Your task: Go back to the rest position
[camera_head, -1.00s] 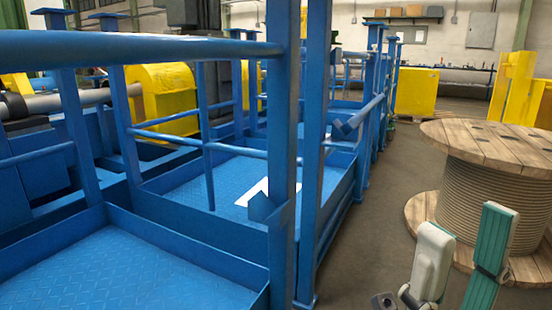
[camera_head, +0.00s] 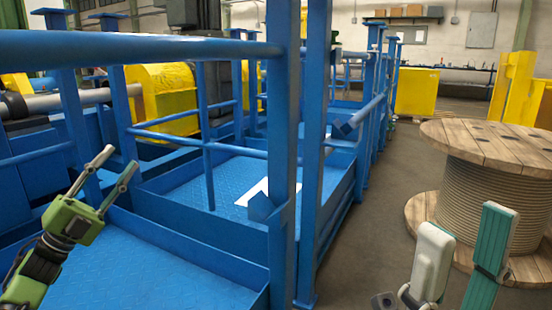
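My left gripper (camera_head: 120,170) is in the lower left of the head view, on a green and black arm that comes in from the left edge. Its two grey fingers point up and to the right, apart from each other with nothing between them. It shows in front of the blue platform (camera_head: 150,275) and its railing. At the lower right, pale and teal parts (camera_head: 432,262) that look like my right arm stand upright at the bottom edge.
Blue railings (camera_head: 285,120) cross the left and middle. A white sheet (camera_head: 257,190) lies on the further blue platform. A wooden cable reel (camera_head: 490,190) stands on the right. Yellow housings (camera_head: 165,92) and a yellow block (camera_head: 416,92) are further back. Floor between railing and reel is clear.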

